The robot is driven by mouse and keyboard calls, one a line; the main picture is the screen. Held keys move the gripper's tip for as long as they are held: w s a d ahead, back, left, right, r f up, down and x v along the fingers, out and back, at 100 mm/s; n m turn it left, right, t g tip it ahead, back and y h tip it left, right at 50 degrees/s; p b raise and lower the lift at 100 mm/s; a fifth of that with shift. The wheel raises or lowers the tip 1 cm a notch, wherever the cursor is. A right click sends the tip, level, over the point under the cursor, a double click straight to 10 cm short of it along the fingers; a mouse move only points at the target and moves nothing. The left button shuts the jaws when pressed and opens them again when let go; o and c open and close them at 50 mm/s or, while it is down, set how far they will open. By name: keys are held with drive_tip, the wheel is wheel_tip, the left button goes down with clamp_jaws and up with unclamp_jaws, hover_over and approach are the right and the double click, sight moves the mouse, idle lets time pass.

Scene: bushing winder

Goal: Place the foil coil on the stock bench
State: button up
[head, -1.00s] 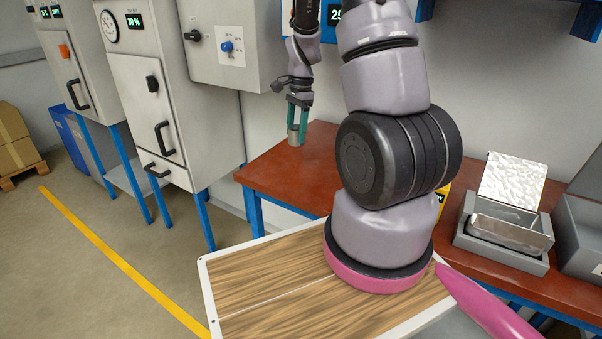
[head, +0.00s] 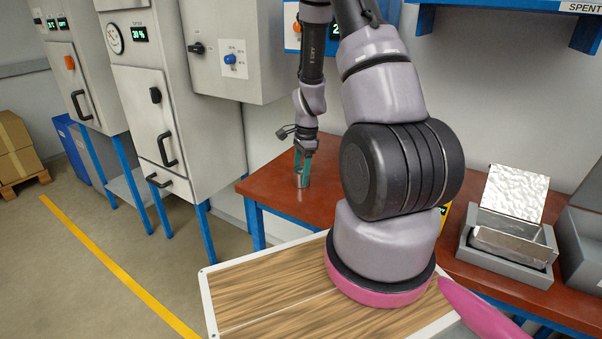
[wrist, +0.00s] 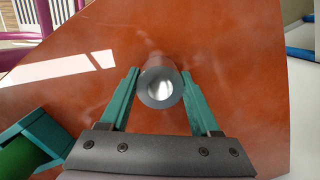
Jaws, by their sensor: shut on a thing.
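The foil coil (wrist: 160,86) is a small grey metallic cylinder with a hollow, shiny bore, seen end-on in the wrist view. My gripper (wrist: 160,92) is shut on it, with one green finger on each side. In the head view the coil (head: 302,180) is upright at the bottom of my gripper (head: 303,165), low over the left part of the red-brown stock bench (head: 275,190). Its lower end looks at or very near the bench top; I cannot tell whether it touches. The bench top (wrist: 235,60) fills most of the wrist view.
A grey tray (head: 505,262) holding a metal box with a raised foil-like lid stands on the bench at right. A grey bin (head: 585,240) is beside it. Grey cabinets (head: 145,110) stand at left. A green object (wrist: 35,145) shows at lower left in the wrist view. The bench around the coil is clear.

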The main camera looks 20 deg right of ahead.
drive_tip(key=o, duration=1.5)
drive_tip(key=shift+f, duration=0.15)
drive_tip(key=shift+c, duration=0.2)
wheel_tip(320, 180, up, 13)
drive_tip(key=d, duration=0.1)
wheel_tip(320, 180, up, 8)
drive_tip(key=n+t, duration=0.2)
drive_tip(key=n, duration=0.1)
hover_over(299, 173)
drive_tip(key=s+a+r+n+t, duration=0.2)
drive_tip(key=s+a+r+n, duration=0.2)
drive_tip(key=s+r, duration=0.5)
drive_tip(key=s+a+r+n+t, duration=0.3)
drive_tip(key=s+r+n, duration=0.4)
drive_tip(key=r, duration=0.3)
drive_tip(key=shift+s+a+r+y, duration=0.25)
drive_tip(key=shift+s+a, duration=0.3)
drive_tip(key=shift+s, duration=0.35)
